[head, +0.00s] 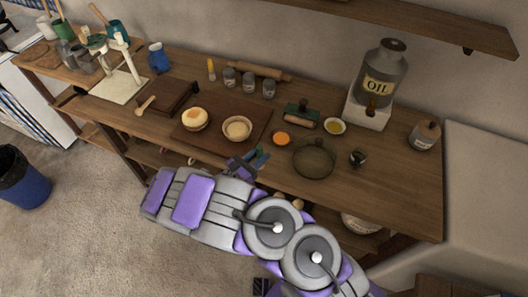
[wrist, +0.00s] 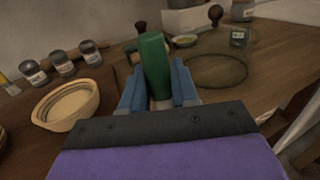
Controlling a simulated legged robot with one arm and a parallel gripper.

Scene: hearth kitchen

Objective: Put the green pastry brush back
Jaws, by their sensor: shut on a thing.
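The green pastry brush (wrist: 154,66) stands up between the blue fingers of my gripper (wrist: 158,88) in the wrist view. My gripper is shut on its green handle. Its bristle end cannot be made out. In the head view my gripper (head: 256,160) is at the front edge of the wooden counter (head: 190,146), with only a little green showing.
A round glass lid (head: 314,160) lies to the right.

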